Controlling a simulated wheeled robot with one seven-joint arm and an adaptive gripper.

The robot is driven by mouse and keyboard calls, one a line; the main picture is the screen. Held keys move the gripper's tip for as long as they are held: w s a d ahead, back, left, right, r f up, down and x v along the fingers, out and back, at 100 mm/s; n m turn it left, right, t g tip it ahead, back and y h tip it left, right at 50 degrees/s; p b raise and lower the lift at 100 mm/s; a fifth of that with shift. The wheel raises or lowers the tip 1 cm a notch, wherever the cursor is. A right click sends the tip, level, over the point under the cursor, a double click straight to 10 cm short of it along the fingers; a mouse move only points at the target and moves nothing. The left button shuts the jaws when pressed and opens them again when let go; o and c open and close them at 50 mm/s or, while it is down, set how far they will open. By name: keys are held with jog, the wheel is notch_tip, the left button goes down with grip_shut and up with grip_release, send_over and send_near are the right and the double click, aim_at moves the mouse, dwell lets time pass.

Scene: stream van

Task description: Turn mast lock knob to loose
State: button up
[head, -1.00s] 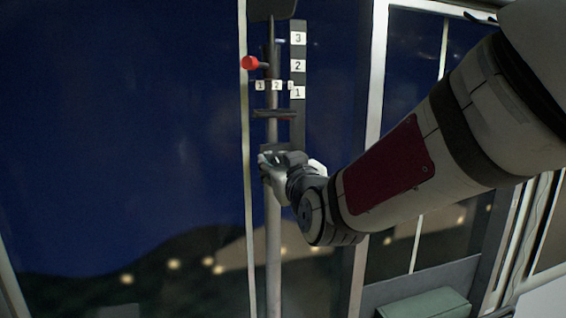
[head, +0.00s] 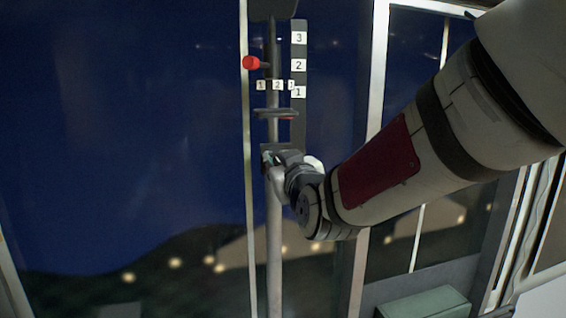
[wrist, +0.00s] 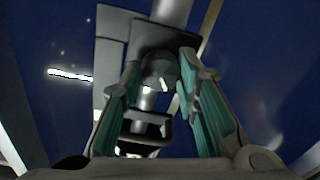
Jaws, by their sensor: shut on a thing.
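The mast (head: 273,225) is an upright grey pole in front of the dark window. The mast lock knob (wrist: 160,72) is a round grey knob with a light mark, below a dark block in the wrist view. My gripper (wrist: 161,80) has its teal-lined fingers on either side of the knob, shut on it. In the head view my gripper (head: 270,160) is at the mast, below a dark bracket (head: 276,112), and it hides the knob. I cannot tell the knob's exact setting.
A red ball-ended handle (head: 251,62) sticks out left of the mast, above my gripper. A dark strip carries number plates (head: 298,65), with smaller plates (head: 277,85) beside it. A green box (head: 424,304) is at the lower right. The window side left of the mast is clear.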

jog(key=shift+n, duration=1.1)
jog(key=o, duration=1.2)
jog(key=shift+c, duration=0.2)
jog(key=shift+s, duration=0.1)
jog(key=v, duration=1.2)
